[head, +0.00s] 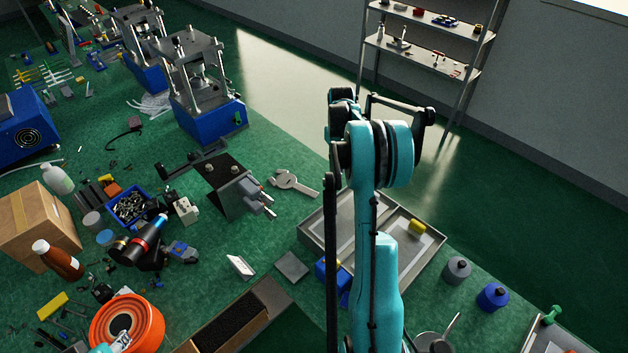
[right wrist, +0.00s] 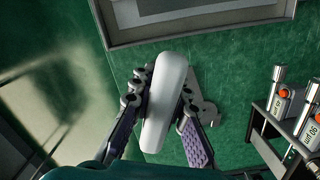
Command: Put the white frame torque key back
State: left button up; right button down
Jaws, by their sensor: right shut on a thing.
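In the right wrist view, my right gripper (right wrist: 160,92) is shut on a long, smooth white body with rounded ends, which I take to be the white frame torque key (right wrist: 166,100). One dark finger lies on each side of it. It stretches lengthwise from between the fingers toward the grey-rimmed tray (right wrist: 205,12) at the top. Its lower end is near the palm. Whether it touches anything beyond the fingers I cannot tell. In the head view my teal right arm hides this gripper and the key. My left gripper is not in view.
A small stand (right wrist: 262,148) with several silver upright tools is at the right wrist view's right. Clutter fills the bench's left.

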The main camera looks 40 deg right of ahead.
jog(key=w+a+f+b, duration=0.1)
jog(key=w+f, duration=0.1)
jog(key=w, duration=0.1)
jog(key=w+a+f+b, duration=0.1)
jog(key=w+f, duration=0.1)
jog(key=w, duration=0.1)
jog(key=w+a+f+b, duration=0.1)
jog(key=w+f, duration=0.1)
jog(key=w, duration=0.2)
jog(key=shift+a+f, duration=0.25)
jog(key=shift+f+b, duration=0.75)
jog(key=shift+f, duration=1.15)
jog(key=shift+f, duration=0.15)
jog(key=c, duration=1.5)
grip_release()
jog(key=shift+o, duration=0.2)
